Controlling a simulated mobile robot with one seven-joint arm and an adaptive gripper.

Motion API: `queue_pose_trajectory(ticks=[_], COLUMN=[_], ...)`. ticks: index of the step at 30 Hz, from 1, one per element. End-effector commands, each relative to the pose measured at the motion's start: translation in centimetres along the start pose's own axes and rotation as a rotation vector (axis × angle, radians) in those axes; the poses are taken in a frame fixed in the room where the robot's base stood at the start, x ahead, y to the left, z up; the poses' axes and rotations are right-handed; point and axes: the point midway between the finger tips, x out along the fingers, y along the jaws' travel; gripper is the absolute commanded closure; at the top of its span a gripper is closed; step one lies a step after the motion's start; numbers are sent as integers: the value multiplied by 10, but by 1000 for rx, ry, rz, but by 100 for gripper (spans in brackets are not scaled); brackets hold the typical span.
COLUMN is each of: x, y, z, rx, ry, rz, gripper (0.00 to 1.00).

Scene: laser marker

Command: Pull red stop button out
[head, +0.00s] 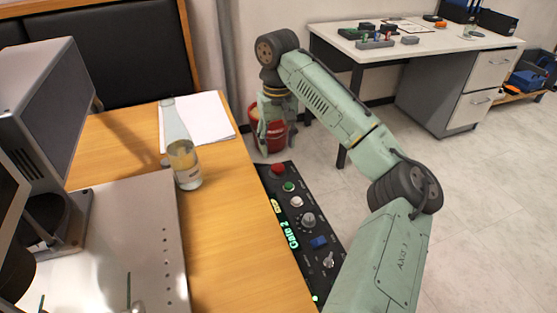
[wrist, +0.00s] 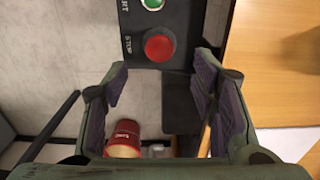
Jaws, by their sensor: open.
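The red stop button (head: 278,169) sits at the far end of the black control panel (head: 312,260) beside the desk. In the wrist view the round red button (wrist: 159,48) lies near the top middle, with the word STOP beside it on the panel (wrist: 181,18). My gripper (head: 272,108) is above and beyond that panel end in the head view. In the wrist view my gripper (wrist: 161,82) is open and empty, its purple-padded fingers spread to the left and right just below the button. Contact with the button is not visible.
A green button (head: 289,187) and other controls line the panel. A glass bottle (head: 184,160) and paper (head: 205,120) are on the wooden desk (head: 215,230). A red bucket (head: 273,140) stands on the floor beyond the panel. A white table (head: 450,42) is behind.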

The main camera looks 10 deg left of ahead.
Motion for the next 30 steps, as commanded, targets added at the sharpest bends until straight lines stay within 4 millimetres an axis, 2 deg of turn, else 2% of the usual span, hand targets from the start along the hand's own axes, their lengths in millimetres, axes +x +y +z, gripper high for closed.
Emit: queue_pose_trajectory(ticks=[1, 6, 12, 23, 30], x=[13, 43, 64, 70, 70], y=[0, -1, 0, 0, 0], z=[0, 0, 0, 0, 0], rx=[0, -1, 1, 0, 0], ry=[-2, -1, -1, 1, 0], rz=[-4, -4, -1, 0, 0], gripper=[48, 48, 48, 48, 63])
